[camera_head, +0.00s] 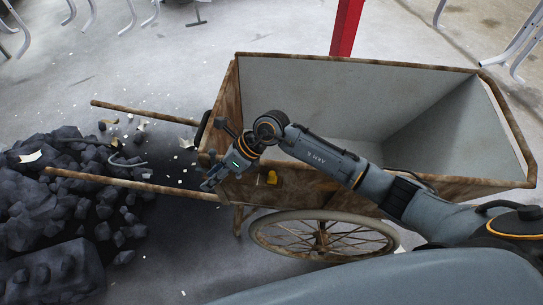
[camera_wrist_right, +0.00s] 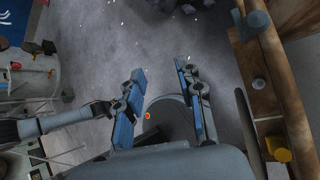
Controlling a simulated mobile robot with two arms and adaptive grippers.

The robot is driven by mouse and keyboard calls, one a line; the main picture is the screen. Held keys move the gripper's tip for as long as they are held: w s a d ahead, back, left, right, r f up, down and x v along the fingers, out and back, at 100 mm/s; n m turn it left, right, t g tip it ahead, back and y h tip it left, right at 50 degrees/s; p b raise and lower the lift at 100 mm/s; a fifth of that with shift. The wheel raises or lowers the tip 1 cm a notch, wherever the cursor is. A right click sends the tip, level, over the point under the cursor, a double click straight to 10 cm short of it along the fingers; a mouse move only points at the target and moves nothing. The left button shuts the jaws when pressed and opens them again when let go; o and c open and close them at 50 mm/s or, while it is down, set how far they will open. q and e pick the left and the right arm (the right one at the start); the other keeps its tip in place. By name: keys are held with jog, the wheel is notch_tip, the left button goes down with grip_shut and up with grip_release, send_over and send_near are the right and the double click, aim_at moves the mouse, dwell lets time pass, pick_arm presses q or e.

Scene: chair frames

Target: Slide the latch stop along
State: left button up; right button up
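A rusty-rimmed cart (camera_head: 450,178) stands in the middle of the head view. A small yellow piece (camera_head: 271,177) sits on its near side wall. The yellow piece also shows at the lower right of the right wrist view (camera_wrist_right: 282,155). I cannot tell which of these is the latch stop. My right gripper (camera_head: 210,182) is at the cart's left end, left of the yellow piece. In the right wrist view its blue-padded fingers (camera_wrist_right: 160,72) are apart with nothing between them.
Two rusty handles (camera_head: 140,113) reach left from the cart over a dark rubble heap (camera_head: 70,190). A spoked wheel (camera_head: 322,236) is below the near side. A red post (camera_head: 346,25) stands behind. Grey floor (camera_head: 200,60) is open behind the handles.

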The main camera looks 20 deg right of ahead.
jog(key=w+d+f+n+h, duration=0.1)
jog(key=d+f+h, duration=0.15)
jog(key=d, duration=0.25)
jog(key=w+d+f+h, duration=0.1)
jog(key=w+d+h, duration=0.15)
jog(key=d, duration=0.25)
jog(key=h, duration=0.4)
send_over(272, 174)
jog(key=shift+w+f+n+g, duration=0.1)
jog(key=shift+f+n+g, duration=0.05)
jog(key=shift+n+g, duration=0.25)
jog(key=shift+d+f, duration=0.15)
jog(key=shift+f, duration=0.1)
jog(key=f+b, duration=0.3)
jog(key=f, duration=0.2)
jog(key=f+b, duration=0.2)
jog(key=f, duration=0.1)
jog(key=shift+s+f+b, duration=0.25)
jog(key=shift+s+b, duration=0.05)
jog(key=shift+s, duration=0.05)
jog(key=shift+o, duration=0.4)
jog(key=shift+w+r+p, duration=0.2)
jog(key=shift+r+p, duration=0.1)
jog(key=c, duration=0.5)
jog(key=o, duration=1.5)
jog(key=shift+s+a+r, duration=0.15)
jog(key=shift+a, duration=0.1)
jog(key=shift+c, duration=0.2)
jog(key=shift+r, duration=0.1)
jog(key=shift+w, duration=0.2)
